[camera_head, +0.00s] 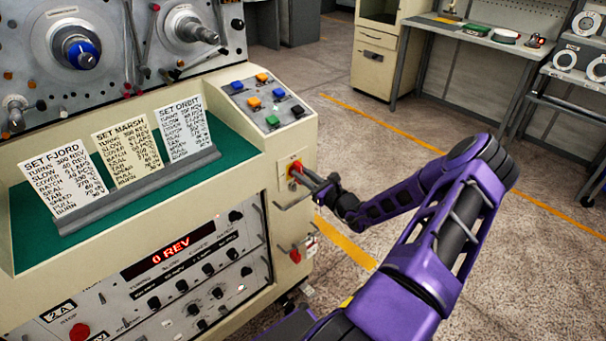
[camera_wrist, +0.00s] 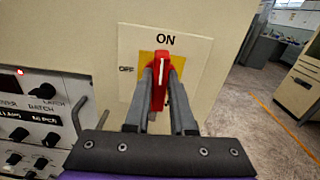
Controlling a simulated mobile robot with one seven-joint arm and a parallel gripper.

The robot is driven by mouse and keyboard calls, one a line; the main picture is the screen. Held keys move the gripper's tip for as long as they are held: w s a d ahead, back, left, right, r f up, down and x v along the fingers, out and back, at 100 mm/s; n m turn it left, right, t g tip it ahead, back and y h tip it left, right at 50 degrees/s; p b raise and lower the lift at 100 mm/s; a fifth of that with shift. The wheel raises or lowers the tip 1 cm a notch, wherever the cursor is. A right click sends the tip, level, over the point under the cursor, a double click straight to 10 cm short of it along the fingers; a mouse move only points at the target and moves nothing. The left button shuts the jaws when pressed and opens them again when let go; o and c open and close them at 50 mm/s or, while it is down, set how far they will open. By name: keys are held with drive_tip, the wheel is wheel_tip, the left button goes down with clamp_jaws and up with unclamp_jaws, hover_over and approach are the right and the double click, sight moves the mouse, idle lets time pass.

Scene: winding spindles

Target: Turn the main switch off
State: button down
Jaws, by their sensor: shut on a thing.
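The main switch (camera_wrist: 161,70) is a red handle on a yellow plate, on a white label with ON above and OFF at the left. In the wrist view the handle stands upright, its white line towards ON. My gripper (camera_wrist: 160,92) is shut on the red handle, one dark finger on each side. In the head view the switch (camera_head: 295,168) sits on the cream machine's right front, below the coloured buttons. My gripper (camera_head: 303,178) reaches it from the right. The fingers hide part of the handle and plate.
Three cards stand in a grey holder (camera_head: 140,190) on a green ledge left of the switch. A control panel with a red "0 REV" display (camera_head: 171,249) is below. A grey handle (camera_wrist: 80,118) sticks out near my gripper. The floor to the right is clear.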

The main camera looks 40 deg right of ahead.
drive_tip(key=n, duration=0.4)
drive_tip(key=shift+a, duration=0.15)
drive_tip(key=n, duration=0.4)
drive_tip(key=shift+a+f+n+b, duration=0.15)
drive_tip(key=shift+f+n+b, duration=0.1)
drive_tip(key=shift+n+b, duration=0.05)
drive_tip(key=n+b, duration=0.3)
drive_tip(key=n, duration=0.2)
drive_tip(key=shift+f, duration=0.2)
drive_tip(key=shift+n+b, duration=1.35)
drive_tip(key=shift+n, duration=0.45)
drive_tip(key=c, duration=0.8)
unclamp_jaws()
drive_tip(key=shift+o, duration=0.2)
drive_tip(key=s+d, duration=0.1)
drive_tip(key=s, duration=1.6)
drive_tip(key=shift+s+d, duration=0.15)
drive_tip(key=shift+s, duration=0.1)
